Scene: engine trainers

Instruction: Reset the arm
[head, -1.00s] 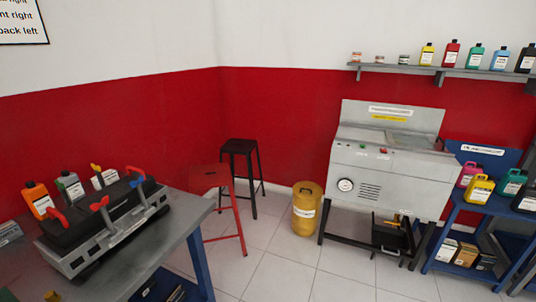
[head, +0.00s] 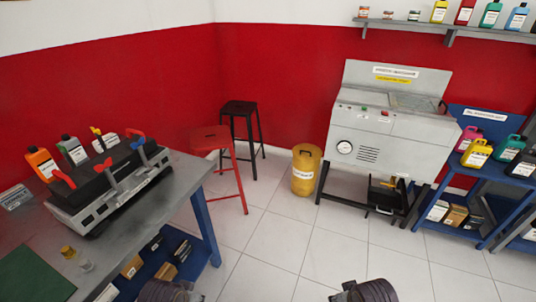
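Two dark, ribbed, rounded parts that look like my own arms stick up at the bottom edge of the head view, one left of centre and one right of centre. Each has a small grey piece on its inner side. The rest of both arms is cut off by the frame. I cannot make out fingertips on either one, and neither gripper shows. Nothing is seen held.
A grey workbench (head: 187,195) at left bears an engine trainer (head: 118,188) with red and blue levers. A red stool (head: 212,138), black stool (head: 239,108), yellow drum (head: 305,172) and grey machine (head: 385,140) stand behind. The tiled floor (head: 275,240) is open in the middle.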

